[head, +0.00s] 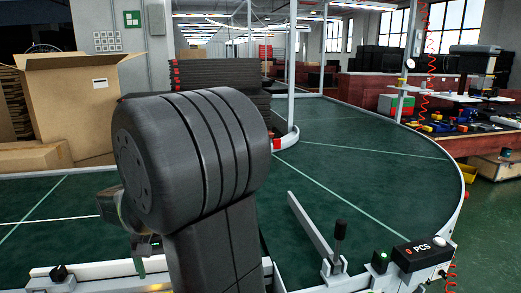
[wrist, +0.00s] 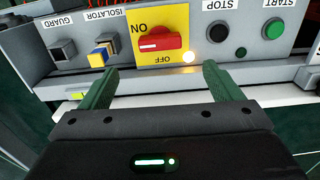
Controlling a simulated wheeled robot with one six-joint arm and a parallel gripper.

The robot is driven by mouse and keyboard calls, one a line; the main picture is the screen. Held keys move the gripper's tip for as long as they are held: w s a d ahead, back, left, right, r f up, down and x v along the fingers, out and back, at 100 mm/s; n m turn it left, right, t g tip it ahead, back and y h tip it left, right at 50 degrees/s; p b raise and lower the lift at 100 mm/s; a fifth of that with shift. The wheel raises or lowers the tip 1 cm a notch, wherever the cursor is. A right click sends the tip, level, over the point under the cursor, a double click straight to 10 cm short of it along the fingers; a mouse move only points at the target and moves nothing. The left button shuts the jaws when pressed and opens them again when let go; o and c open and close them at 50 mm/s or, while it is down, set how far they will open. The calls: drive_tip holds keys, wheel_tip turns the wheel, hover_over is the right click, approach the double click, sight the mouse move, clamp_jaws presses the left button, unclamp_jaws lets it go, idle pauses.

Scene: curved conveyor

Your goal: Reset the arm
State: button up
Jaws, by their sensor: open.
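My gripper (wrist: 160,75) is open in the wrist view, with its two green fingers apart and nothing between them. The fingers point toward a grey control panel (wrist: 125,72). The panel's red switch (wrist: 160,43) sits on a yellow plate marked ON and OFF, beyond the gap between the fingers. I cannot tell whether the fingers touch the panel. In the head view my thick dark arm fills the left middle and hides most of the gripper and the panel.
A green curved conveyor (head: 345,150) spreads around my arm, bare on the right. A lever (head: 339,240) and a PCS box (head: 421,253) stand at its near edge. A cardboard box (head: 85,105) stands left.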

wheel_tip(320, 180, down, 11)
drive_tip(key=shift+r+b, duration=0.1)
drive_tip(key=shift+b, duration=0.8)
drive_tip(key=shift+n, duration=0.3)
drive_tip(key=n+b, duration=0.1)
drive_tip(key=n, duration=0.2)
drive_tip(key=shift+n+b, duration=0.4)
drive_tip(key=n+b, duration=0.2)
drive_tip(key=n, duration=0.2)
drive_tip(key=shift+n, duration=0.4)
drive_tip(key=n+b, duration=0.4)
drive_tip(key=n, duration=0.2)
drive_tip(key=shift+n+b, duration=1.1)
drive_tip(key=shift+n, duration=0.1)
drive_tip(key=shift+r, duration=0.1)
drive_tip(key=shift+r, duration=0.1)
